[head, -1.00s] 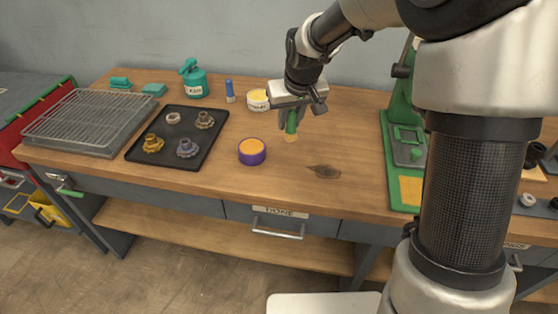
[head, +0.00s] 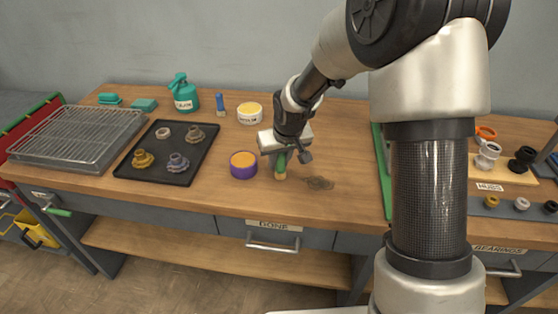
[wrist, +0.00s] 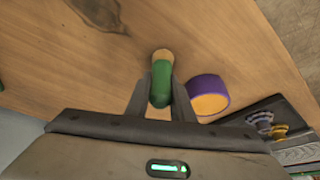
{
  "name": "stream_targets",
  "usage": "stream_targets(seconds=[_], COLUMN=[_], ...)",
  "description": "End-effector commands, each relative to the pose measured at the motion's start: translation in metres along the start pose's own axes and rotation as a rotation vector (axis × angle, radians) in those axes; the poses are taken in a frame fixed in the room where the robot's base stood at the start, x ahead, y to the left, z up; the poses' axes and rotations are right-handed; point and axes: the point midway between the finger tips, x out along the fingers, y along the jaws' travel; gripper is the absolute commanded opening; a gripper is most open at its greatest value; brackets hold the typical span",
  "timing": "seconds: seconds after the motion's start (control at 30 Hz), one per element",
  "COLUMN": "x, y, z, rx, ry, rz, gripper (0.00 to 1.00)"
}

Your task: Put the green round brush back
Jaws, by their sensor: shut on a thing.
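The green round brush (head: 281,170) is upright in my gripper (head: 280,160), with its pale lower end pointing down at the wooden bench. In the wrist view the green brush (wrist: 161,84) sits between the two fingers of my gripper (wrist: 160,88), which are shut on it. Whether its tip touches the bench I cannot tell. A purple tub with an orange top (head: 243,165) stands just left of the brush in the head view; in the wrist view the purple tub (wrist: 208,94) is to the right.
A black tray (head: 168,152) with several hub-like parts lies to the left, beside a wire rack tray (head: 78,137). A labelled white tub (head: 250,113), a blue brush (head: 220,104) and a teal can (head: 184,95) stand behind. A dark stain (head: 319,183) marks the bench right of the brush.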

Motion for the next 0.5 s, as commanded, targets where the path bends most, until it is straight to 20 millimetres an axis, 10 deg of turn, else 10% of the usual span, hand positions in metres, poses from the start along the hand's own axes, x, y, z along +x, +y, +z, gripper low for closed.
stream_targets(seconds=[0.17, 0.2, 0.3, 0.5], x=[0.0036, 0.0036, 0.0025, 0.0025], y=[0.0002, 0.0003, 0.0003, 0.0003], z=[0.0014, 0.0014, 0.0010, 0.0009], rx=[0.001, 0.001, 0.001, 0.001], ry=[0.000, 0.000, 0.000, 0.000], rz=[0.000, 0.000, 0.000, 0.000], gripper=[0.00, 0.23, 0.40, 0.40])
